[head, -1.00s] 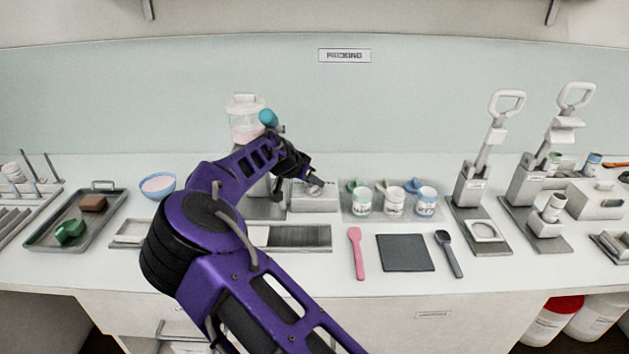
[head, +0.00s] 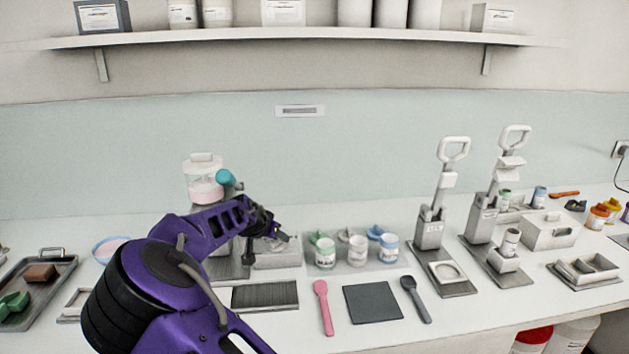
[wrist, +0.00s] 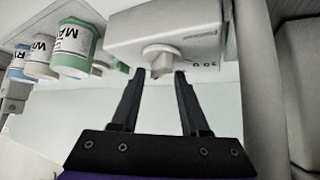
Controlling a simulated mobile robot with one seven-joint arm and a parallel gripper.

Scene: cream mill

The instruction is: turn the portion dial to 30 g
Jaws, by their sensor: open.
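The portion dial (wrist: 158,60) is a pale knob with a raised grip on the face of a white box (wrist: 128,26) in the wrist view. Small dark marks that look like digits are printed beside it; I cannot read the setting surely. My gripper (wrist: 159,74) is open, one finger either side of the knob's grip, with gaps visible; I see no firm contact. In the head view my gripper (head: 283,237) is at the front of the white box (head: 277,260), beside the filling machine with its pink-filled clear hopper (head: 204,190). The dial is hidden there.
Two lever presses (head: 431,230) stand further right. A tray (head: 58,275) lies far left.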

